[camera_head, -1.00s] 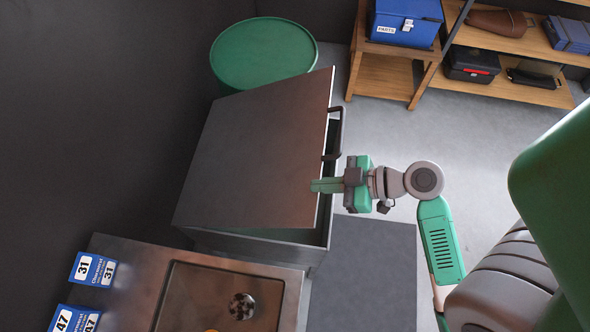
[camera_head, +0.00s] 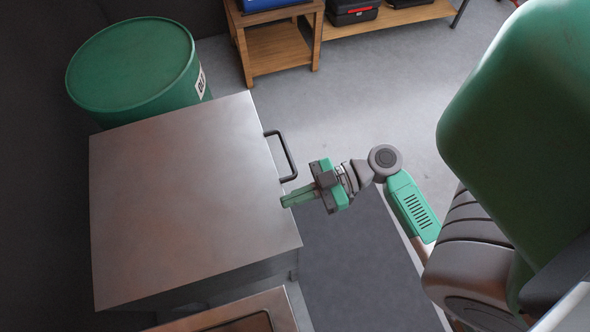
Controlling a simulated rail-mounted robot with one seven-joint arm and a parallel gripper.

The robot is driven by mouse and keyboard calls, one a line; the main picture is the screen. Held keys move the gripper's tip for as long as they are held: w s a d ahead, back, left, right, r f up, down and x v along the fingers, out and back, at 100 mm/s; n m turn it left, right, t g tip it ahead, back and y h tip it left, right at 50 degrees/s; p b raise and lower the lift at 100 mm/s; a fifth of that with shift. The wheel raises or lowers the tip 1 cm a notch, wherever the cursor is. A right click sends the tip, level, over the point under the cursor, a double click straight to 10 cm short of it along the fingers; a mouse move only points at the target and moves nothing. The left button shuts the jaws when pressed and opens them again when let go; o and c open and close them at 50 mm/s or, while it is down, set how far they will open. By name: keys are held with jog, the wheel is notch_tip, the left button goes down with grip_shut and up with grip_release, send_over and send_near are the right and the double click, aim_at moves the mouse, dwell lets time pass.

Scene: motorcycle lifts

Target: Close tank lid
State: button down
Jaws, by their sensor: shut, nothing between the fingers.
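The tank (camera_head: 215,283) is a grey metal box in the left half of the view. Its flat metal lid (camera_head: 185,190) lies level over the top, with no gap showing along the visible front and right edges. A dark bar handle (camera_head: 287,156) sticks out from the lid's right edge. My gripper (camera_head: 284,201) is shut and empty, its green fingers at the lid's right edge, just below the handle in the picture. I cannot tell whether the fingertips touch the lid.
A green drum (camera_head: 130,65) stands behind the tank. A wooden shelf (camera_head: 272,50) with cases is at the back. A metal worktop (camera_head: 245,312) is at the bottom edge. A dark mat (camera_head: 355,265) lies on the floor right of the tank. The floor behind my arm is clear.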

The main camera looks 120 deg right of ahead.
dwell(0.3)
notch_tip(320, 180, up, 5)
jog(key=p, duration=0.4)
jog(key=s+a+f, duration=0.1)
jog(key=s+f, duration=0.3)
jog(key=s, duration=0.5)
jog(key=shift+s+a+f, duration=0.15)
jog(key=shift+a, duration=0.2)
